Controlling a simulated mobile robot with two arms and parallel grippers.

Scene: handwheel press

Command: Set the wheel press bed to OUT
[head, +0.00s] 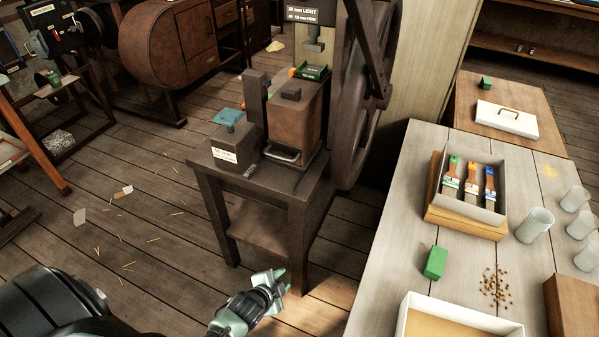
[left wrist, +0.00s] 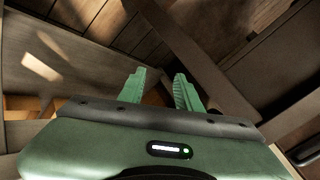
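The wheel press stands on a dark wooden stand (head: 260,180). Its large dark handwheel (head: 372,120) is on the right side. A rusty brown block (head: 296,118) sits under the ram (head: 313,45), with a metal bar handle (head: 283,155) low on its front. I cannot tell for sure which part is the bed or how it is set. My left gripper (head: 275,284) is low in front of the stand, apart from the press. In the left wrist view its green fingers (left wrist: 160,90) are spread with nothing between them. My right gripper is not in view.
A dark grey box (head: 234,143) with a white label stands on the stand's left. A table (head: 385,250) at the right holds a brush box, a green block (head: 435,262) and glasses. Floor left of the stand is mostly clear.

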